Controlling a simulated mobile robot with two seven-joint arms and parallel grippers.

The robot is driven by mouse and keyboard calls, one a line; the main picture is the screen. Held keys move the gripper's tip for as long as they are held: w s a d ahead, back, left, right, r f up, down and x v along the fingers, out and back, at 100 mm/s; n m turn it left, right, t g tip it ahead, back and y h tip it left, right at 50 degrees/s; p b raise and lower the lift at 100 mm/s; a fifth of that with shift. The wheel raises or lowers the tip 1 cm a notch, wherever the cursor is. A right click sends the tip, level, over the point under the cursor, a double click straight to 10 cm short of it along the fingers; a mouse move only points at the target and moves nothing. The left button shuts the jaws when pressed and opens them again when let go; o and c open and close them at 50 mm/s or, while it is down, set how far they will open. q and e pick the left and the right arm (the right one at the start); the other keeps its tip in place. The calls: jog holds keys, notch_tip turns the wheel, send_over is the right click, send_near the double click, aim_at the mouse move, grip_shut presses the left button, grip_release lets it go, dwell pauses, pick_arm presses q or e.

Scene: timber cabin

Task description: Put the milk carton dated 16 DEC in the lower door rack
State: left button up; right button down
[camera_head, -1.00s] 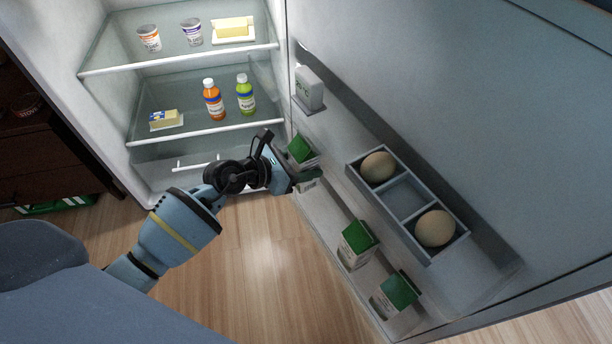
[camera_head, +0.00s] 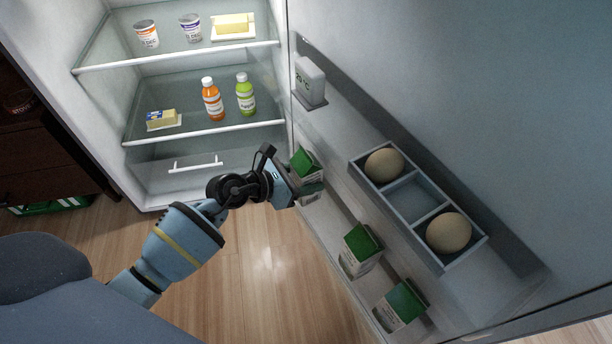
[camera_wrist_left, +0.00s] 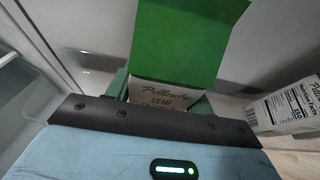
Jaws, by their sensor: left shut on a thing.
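My left gripper (camera_head: 288,184) is shut on a milk carton (camera_head: 306,163) with a green gable top and white body, at the hinge-side end of the lower door rack (camera_head: 374,284). In the left wrist view the carton (camera_wrist_left: 190,42) shows its green top and part of its white label just beyond the gripper body. Its date is not visible, and its lower part is hidden. I cannot tell whether it rests on the rack floor. Two more green-topped cartons, one in the middle (camera_head: 361,247) and one nearer (camera_head: 402,304), stand in the rack. My right gripper is not in view.
Above the rack, the open door holds an egg tray (camera_head: 417,192) with two eggs and a white container (camera_head: 309,80). The fridge shelves (camera_head: 190,134) hold bottles, butter and cups. In the wrist view a neighbouring carton (camera_wrist_left: 288,106) stands to the right.

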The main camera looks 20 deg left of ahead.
pick_arm(q)
jog(key=o, duration=1.3)
jog(key=shift+o, duration=0.3)
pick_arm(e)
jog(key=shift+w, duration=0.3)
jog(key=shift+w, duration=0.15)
pick_arm(q)
jog(key=shift+s+a+r, duration=0.1)
jog(key=shift+r, duration=0.1)
jog(key=p+v, duration=0.3)
jog(key=v, duration=0.8)
jog(key=shift+s+a+r+p, duration=0.15)
jog(key=shift+s+r+p, duration=0.05)
jog(key=shift+s+p, duration=0.1)
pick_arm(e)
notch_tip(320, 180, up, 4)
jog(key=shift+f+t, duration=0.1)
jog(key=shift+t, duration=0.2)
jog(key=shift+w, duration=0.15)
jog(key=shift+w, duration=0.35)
